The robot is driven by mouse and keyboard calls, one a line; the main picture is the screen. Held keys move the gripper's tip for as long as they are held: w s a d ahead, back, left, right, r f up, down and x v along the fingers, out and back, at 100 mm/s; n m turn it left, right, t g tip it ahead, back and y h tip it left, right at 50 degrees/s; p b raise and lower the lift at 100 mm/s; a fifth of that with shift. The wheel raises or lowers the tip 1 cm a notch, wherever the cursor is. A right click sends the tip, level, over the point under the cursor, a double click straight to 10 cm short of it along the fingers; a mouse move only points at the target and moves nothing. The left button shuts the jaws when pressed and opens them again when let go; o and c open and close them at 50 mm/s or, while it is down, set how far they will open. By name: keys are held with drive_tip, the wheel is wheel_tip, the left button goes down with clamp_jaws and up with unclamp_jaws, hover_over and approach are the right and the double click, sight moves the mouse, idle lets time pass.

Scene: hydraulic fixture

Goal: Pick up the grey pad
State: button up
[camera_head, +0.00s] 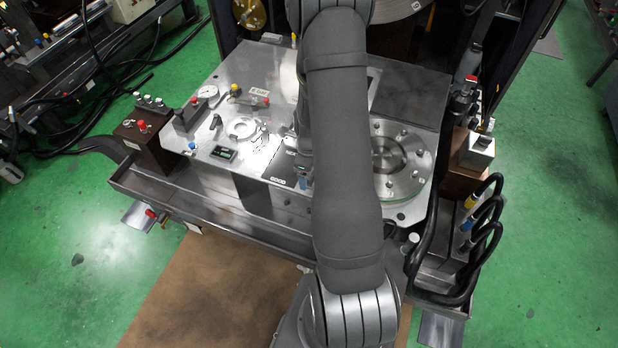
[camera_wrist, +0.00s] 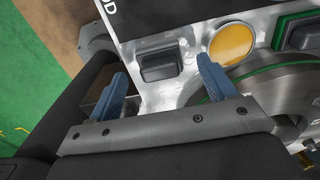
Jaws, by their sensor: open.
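A dark grey, rounded-square pad (camera_wrist: 160,65) sits on the bright metal plate in the wrist view. It lies between and a little beyond the two blue fingers of my gripper (camera_wrist: 163,68). The fingers are spread apart, with nothing seen held between them. I cannot tell from this angle how high the fingertips are above the plate. In the head view my arm covers most of the gripper, and I cannot make out the pad there.
An orange disc (camera_wrist: 231,43) is right of the pad. A green-edged dark block (camera_wrist: 303,35) and a large round metal flange (camera_wrist: 275,88) lie farther right. In the head view, a gauge (camera_head: 208,91), a small display (camera_head: 222,153) and black hoses (camera_head: 488,240) surround the metal fixture (camera_head: 250,65).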

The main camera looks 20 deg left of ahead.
drive_tip(key=shift+f, duration=1)
drive_tip(key=c, duration=1.1)
drive_tip(key=shift+r, duration=0.15)
drive_tip(key=shift+r, duration=0.25)
drive_tip(key=r, duration=0.2)
drive_tip(key=d+r, duration=0.1)
drive_tip(key=r, duration=0.1)
drive_tip(key=shift+d, duration=0.15)
drive_tip(key=d+r, duration=0.2)
drive_tip(key=d, duration=0.1)
drive_tip(key=d+r, duration=0.2)
drive_tip(key=d, duration=0.2)
drive_tip(key=d+r, duration=0.2)
drive_tip(key=d, duration=0.1)
drive_tip(key=shift+s+d+r, duration=0.15)
drive_tip(key=shift+s+d, duration=0.05)
drive_tip(key=shift+s, duration=0.1)
